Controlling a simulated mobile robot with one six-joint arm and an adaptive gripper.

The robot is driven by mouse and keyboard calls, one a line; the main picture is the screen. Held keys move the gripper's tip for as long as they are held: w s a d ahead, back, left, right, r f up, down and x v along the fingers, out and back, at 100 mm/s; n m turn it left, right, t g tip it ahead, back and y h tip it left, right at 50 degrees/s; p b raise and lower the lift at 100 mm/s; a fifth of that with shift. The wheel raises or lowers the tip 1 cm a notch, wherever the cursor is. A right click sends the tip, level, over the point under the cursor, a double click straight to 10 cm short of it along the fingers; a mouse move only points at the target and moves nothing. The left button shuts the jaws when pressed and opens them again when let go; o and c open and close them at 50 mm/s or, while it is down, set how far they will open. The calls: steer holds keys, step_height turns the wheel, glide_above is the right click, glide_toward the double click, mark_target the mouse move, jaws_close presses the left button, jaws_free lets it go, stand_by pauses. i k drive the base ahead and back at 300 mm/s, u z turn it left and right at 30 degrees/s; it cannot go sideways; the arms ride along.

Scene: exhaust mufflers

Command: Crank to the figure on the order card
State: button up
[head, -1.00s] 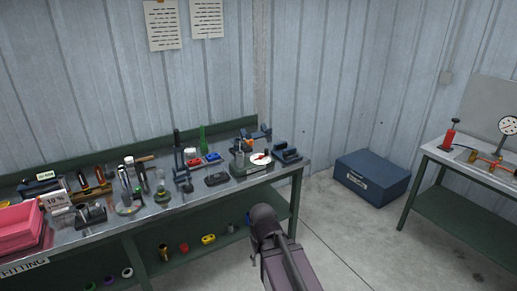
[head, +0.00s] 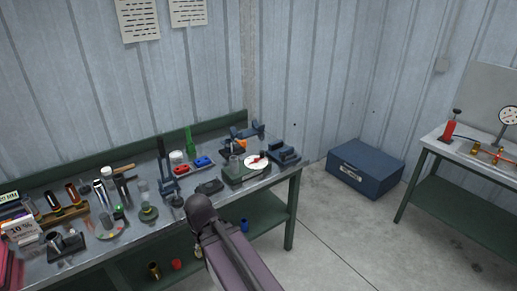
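A small device with a white round dial and a red mark (head: 256,161) sits near the bench's right end. Its crank and the dial's figures are too small to make out. My arm (head: 222,240) rises from the bottom of the view in front of the bench. My gripper cannot be made out.
The bench (head: 135,228) is crowded with tools, jars and a red tray (head: 181,169). A dark blue vise-like block (head: 284,155) sits beside the dial device. A blue box (head: 365,169) is on the floor.

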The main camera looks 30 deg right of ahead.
mark_target(262, 152)
steer(key=z, duration=0.4)
steer(key=i, duration=1.05)
steer(key=z, duration=0.65)
